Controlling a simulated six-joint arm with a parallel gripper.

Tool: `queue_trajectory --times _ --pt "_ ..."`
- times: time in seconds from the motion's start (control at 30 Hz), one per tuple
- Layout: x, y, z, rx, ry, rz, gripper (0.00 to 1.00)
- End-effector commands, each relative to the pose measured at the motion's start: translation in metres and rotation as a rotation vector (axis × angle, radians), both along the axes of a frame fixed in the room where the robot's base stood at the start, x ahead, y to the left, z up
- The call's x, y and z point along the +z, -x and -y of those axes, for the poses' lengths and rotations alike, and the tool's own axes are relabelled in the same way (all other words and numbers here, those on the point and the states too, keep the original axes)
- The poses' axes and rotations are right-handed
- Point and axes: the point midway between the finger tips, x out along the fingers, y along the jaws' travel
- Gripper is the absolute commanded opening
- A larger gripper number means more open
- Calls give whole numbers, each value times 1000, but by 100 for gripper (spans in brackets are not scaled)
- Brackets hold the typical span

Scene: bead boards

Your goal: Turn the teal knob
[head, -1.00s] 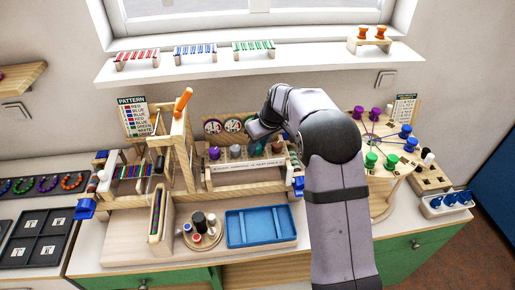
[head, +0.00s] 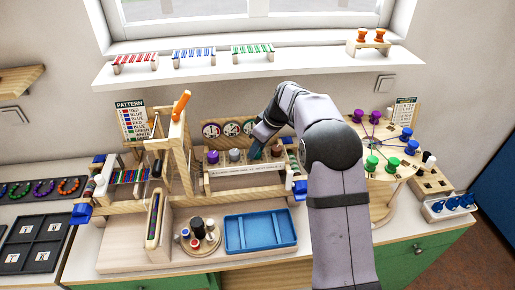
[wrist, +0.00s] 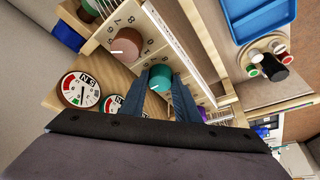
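The teal knob (wrist: 160,76) sits on the pale dial panel in the wrist view, with a white pointer mark and numbers around it. In the head view my gripper (head: 257,148) is down at the knob row and largely hides the teal knob. In the wrist view its two blue-grey fingers (wrist: 161,92) stand on either side of the teal knob, apart from each other. Whether they press on it is hard to tell. A brown knob (wrist: 126,45) is beside it on one side. A grey knob (head: 234,154) and a purple knob (head: 213,156) are on the other.
Round gauges (head: 211,130) stand behind the knob row. A wooden bead frame (head: 180,150) with an orange handle is to the left. A blue tray (head: 261,246) lies in front. A round board with colored spools (head: 383,150) is to the right.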

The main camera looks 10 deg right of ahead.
Motion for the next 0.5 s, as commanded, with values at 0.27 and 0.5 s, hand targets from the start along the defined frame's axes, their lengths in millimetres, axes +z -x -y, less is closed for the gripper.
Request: queue_trajectory --times 0.27,0.5 --pt "1 0 0 0 0 1 47" --pt "5 1 2 -1 1 2 47"
